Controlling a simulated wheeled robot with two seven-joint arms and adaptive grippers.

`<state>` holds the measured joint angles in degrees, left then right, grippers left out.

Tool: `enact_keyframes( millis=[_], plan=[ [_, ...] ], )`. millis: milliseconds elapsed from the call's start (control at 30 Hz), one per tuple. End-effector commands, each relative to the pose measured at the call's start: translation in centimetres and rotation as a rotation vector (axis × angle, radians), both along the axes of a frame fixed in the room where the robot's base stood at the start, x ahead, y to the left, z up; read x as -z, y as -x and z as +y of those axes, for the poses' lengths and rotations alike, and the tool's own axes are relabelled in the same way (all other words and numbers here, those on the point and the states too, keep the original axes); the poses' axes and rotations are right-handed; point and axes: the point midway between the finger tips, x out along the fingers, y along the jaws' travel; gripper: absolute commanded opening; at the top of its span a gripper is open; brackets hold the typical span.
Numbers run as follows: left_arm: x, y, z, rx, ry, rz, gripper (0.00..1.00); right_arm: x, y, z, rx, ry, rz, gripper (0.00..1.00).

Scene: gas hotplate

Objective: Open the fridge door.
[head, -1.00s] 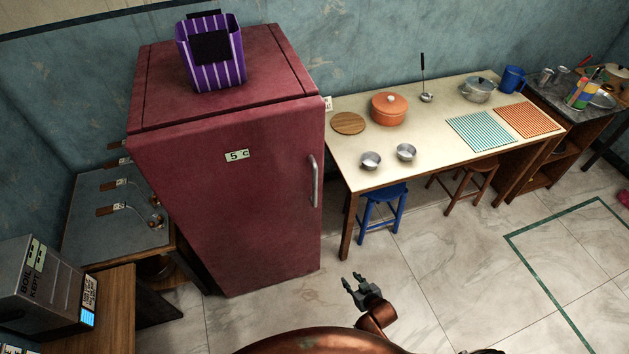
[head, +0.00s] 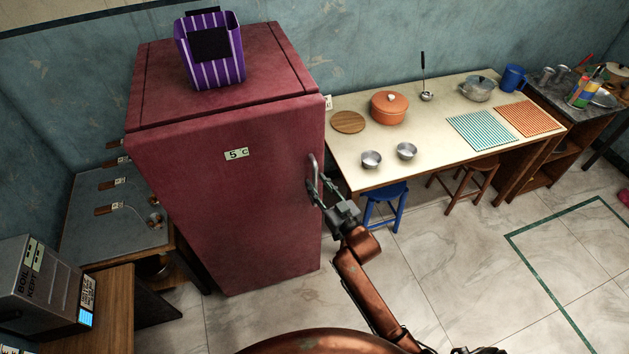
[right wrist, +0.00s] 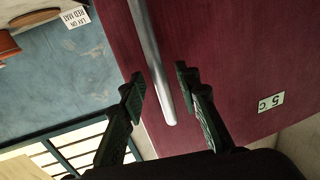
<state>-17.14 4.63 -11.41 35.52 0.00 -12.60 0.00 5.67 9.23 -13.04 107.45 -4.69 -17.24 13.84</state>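The dark red fridge (head: 225,200) stands at the left of centre with its door shut. Its silver vertical handle (head: 313,170) is at the door's right edge and also shows in the right wrist view (right wrist: 151,65). My right gripper (head: 324,192) is at the lower part of the handle. In the right wrist view its two fingers (right wrist: 160,83) are apart, one on each side of the handle's end, with gaps showing; it does not look clamped. My left gripper is not in view.
A purple striped basket (head: 210,55) stands on the fridge. A cream table (head: 440,135) with pots and bowls stands close to the right of the fridge, with a blue stool (head: 386,200) under it. The marble floor (head: 430,270) in front is clear.

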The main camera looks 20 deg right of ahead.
Motion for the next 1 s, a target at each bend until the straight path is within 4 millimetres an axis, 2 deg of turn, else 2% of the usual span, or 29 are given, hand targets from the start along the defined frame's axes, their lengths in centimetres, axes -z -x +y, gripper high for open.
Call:
enact_keyframes(
  millis=[100,200,500,900,1000],
  plan=[
    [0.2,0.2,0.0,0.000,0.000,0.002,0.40,0.0,-1.3,0.3,0.000,0.000,0.000,0.30],
    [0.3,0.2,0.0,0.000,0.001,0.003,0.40,0.1,-1.8,0.4,0.000,0.000,0.001,0.30],
    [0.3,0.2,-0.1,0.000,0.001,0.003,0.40,0.1,-2.0,0.5,0.000,0.000,0.002,0.29],
    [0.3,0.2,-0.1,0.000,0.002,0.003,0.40,0.1,-2.0,0.5,0.000,0.000,0.002,0.02],
    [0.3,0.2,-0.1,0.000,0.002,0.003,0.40,0.1,-2.0,0.5,0.000,0.000,0.001,0.00]
  ],
)
